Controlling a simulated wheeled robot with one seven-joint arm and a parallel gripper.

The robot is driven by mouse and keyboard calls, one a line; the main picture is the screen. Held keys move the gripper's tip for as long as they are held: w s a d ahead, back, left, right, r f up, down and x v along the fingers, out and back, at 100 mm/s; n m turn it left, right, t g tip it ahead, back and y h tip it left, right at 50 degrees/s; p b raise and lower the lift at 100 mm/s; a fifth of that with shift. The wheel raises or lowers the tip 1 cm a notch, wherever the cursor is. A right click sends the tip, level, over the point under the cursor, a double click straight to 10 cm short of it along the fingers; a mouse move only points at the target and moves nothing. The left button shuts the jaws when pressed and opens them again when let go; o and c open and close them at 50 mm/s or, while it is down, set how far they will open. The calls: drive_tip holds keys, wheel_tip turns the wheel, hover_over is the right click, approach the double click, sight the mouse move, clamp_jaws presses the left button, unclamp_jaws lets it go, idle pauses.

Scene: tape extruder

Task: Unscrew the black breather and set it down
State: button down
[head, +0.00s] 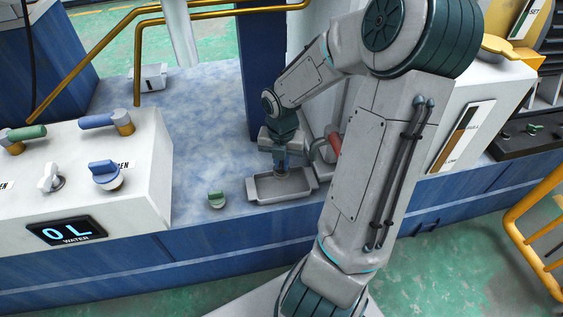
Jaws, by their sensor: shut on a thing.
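My gripper (282,166) points down over the shallow grey tray (305,196) on the blue deck. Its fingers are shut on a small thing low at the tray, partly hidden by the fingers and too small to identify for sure. I cannot make out a black breather anywhere else in the view. I cannot tell whether the held thing touches the tray.
A red-handled fitting (333,142) is close on the right. A white control box (100,165) with knobs and a water display is at left. Blue deck (205,120) behind is mostly clear.

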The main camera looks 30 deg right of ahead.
drive_tip(key=shift+f+b, duration=2.2)
drive_tip(key=shift+b, duration=0.4)
drive_tip(key=c, duration=1.4)
unclamp_jaws()
drive_tip(key=shift+r, duration=0.1)
wheel_tip(320, 180, up, 14)
drive_tip(key=p, duration=0.9)
